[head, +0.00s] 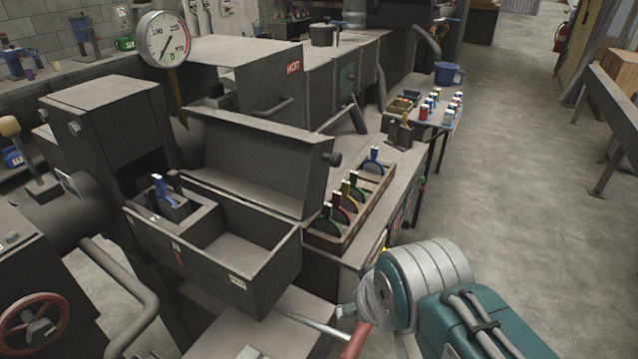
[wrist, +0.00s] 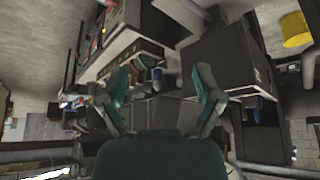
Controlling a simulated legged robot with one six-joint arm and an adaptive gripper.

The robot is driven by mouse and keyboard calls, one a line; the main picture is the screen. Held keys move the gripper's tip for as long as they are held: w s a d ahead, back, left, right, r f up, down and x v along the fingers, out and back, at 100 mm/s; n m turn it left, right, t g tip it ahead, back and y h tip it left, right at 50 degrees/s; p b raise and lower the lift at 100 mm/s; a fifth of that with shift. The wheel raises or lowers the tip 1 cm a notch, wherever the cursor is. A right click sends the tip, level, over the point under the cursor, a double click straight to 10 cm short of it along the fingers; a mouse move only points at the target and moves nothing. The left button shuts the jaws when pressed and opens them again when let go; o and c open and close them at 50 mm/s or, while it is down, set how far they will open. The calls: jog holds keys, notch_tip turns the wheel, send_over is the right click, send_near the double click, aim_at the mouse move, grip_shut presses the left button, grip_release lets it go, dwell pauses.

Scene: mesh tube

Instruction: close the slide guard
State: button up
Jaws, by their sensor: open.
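A dark grey panel with a round knob at its right end, which looks like the slide guard (head: 255,160), stands raised behind an open-topped dark box (head: 215,270) in the head view. The box's inside is exposed, and a blue-handled tool (head: 163,190) stands in its left part. In the wrist view my gripper (wrist: 163,85) has its two teal fingers spread wide with nothing held between them. Dark box shapes lie beyond the fingers, but I cannot tell which is the guard. In the head view my arm is at the lower right, short of the box, and the fingertips are unclear.
A rack (head: 345,220) with several coloured handles stands right of the panel. A dial gauge (head: 167,38) rises at the back left. A red handwheel (head: 35,325) is at the lower left. A side table (head: 440,118) holds small cans.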

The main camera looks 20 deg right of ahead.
jog(key=shift+w+a, duration=0.1)
jog(key=shift+w, duration=0.1)
jog(key=c, duration=0.5)
jog(key=shift+w+a+m+g+y, duration=0.3)
jog(key=shift+w+m+y, duration=0.1)
jog(key=shift+m+y, duration=0.15)
grip_shut()
jog(key=w+r+m+t+y, duration=0.35)
jog(key=w+m+y, duration=0.4)
jog(key=w, duration=0.55)
jog(key=w+d+r+m+t+h, duration=0.1)
jog(key=w+d+r+m+t, duration=0.3)
jog(key=d, duration=0.3)
jog(key=w+d+r+m+t, duration=0.2)
jog(key=w+d+m+t, duration=0.1)
jog(key=w+d, duration=0.4)
jog(key=w+a, duration=0.5)
jog(key=a, duration=0.2)
